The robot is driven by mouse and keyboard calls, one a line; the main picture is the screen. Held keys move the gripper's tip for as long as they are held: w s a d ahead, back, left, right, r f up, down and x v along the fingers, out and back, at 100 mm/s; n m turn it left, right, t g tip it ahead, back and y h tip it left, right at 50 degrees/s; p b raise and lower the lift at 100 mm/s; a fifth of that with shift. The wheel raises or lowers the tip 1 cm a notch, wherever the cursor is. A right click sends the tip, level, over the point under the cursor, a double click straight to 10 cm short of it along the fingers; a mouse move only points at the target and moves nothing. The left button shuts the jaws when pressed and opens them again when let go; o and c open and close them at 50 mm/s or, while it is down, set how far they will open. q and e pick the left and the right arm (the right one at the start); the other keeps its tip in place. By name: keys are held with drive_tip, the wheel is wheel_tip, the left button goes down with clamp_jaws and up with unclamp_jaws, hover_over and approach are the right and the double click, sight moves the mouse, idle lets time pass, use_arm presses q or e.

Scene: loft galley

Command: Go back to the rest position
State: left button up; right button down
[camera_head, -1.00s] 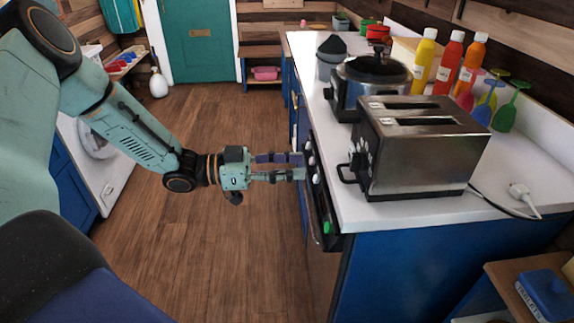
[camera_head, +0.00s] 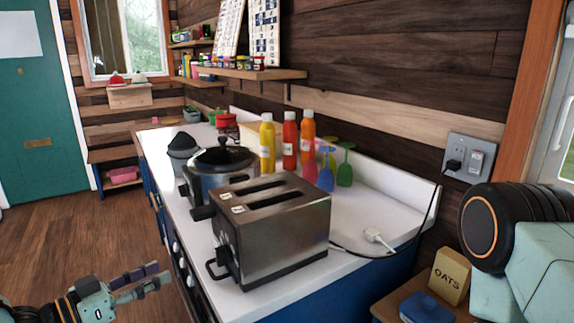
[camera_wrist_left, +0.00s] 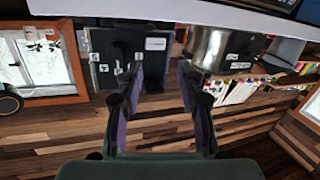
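My left gripper (camera_head: 138,282) is at the lower left of the head view, beside the front of the counter and left of the toaster. In the left wrist view its two fingers (camera_wrist_left: 162,92) stand apart with nothing between them, so it is open and empty. My right gripper is out of view; only a part of my right arm shows at the right edge of the head view.
A steel toaster (camera_head: 275,232) stands near the counter's (camera_head: 350,268) front, with a slow cooker (camera_head: 222,160) behind it. Bottles (camera_head: 290,140) and coloured glasses (camera_head: 345,167) stand along the wall. The floor (camera_head: 45,250) at left is clear.

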use_arm(q)
drive_tip(key=s+d+f+n+g+y, duration=0.2)
drive_tip(key=s+f, duration=0.1)
drive_tip(key=f, duration=0.3)
drive_tip(key=s+d+f+n+g+y+b, duration=0.1)
drive_tip(key=s+f+n+y, duration=0.2)
drive_tip(key=f, duration=0.3)
drive_tip(key=s+d+f+n+g+y, duration=0.2)
drive_tip(key=s+f, duration=0.2)
drive_tip(key=f, duration=0.1)
drive_tip(key=s+f+g+y+b, duration=0.1)
drive_tip(key=s+f+g, duration=0.3)
drive_tip(key=s, duration=0.8)
drive_tip(key=s+f+g+y+b, duration=0.1)
drive_tip(key=s+f+g, duration=0.3)
drive_tip(key=s, duration=0.8)
wheel_tip(320, 180, down, 3)
drive_tip(key=shift+s+d+r+y, duration=0.2)
drive_tip(key=shift+s+d+y, duration=0.1)
drive_tip(key=shift+y, duration=0.5)
